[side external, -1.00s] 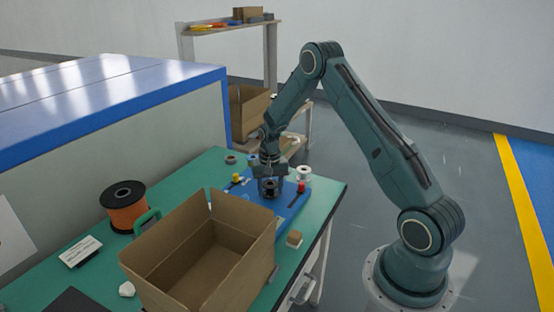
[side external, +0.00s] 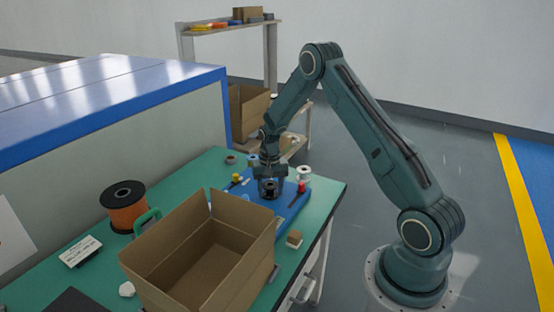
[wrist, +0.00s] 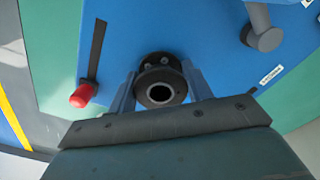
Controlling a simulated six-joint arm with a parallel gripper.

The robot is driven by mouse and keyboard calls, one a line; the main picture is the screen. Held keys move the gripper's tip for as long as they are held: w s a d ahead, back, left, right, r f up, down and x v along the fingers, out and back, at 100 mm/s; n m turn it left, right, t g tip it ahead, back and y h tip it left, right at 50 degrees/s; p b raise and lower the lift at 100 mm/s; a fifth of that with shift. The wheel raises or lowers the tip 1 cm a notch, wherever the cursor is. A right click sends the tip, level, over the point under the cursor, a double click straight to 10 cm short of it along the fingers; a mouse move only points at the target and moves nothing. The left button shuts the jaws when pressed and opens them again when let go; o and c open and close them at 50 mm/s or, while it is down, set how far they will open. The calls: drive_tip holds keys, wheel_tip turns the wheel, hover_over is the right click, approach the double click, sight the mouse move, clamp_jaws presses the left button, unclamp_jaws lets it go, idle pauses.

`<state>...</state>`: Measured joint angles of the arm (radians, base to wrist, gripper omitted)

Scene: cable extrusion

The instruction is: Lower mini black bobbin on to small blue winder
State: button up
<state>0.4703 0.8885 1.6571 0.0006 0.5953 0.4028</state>
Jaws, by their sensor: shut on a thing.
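My gripper (wrist: 160,98) is shut on the mini black bobbin (wrist: 160,88), with one finger on each side of it. The bobbin's open round bore faces the wrist camera. A dark round part with small bolts shows just beyond it; I cannot tell whether the bobbin touches it. The small blue winder (wrist: 222,68) is the flat blue plate below, with a red-tipped lever and a grey knob. In the side view, the winder (side external: 292,205) lies on the bench, and my gripper (side external: 269,189) points down with the bobbin (side external: 269,186) low over its middle.
An open cardboard box (side external: 205,262) stands close in front of the winder. An orange cable spool (side external: 125,208) is to the left. A white spool (side external: 304,174) and a red knob (side external: 302,187) are right of my gripper. A small brown block (side external: 294,239) sits near the bench edge.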

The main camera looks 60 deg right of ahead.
drive_tip(key=o, duration=1.4)
drive_tip(key=shift+c, duration=0.2)
drive_tip(key=shift+r, duration=0.2)
drive_tip(key=shift+r, duration=3.3)
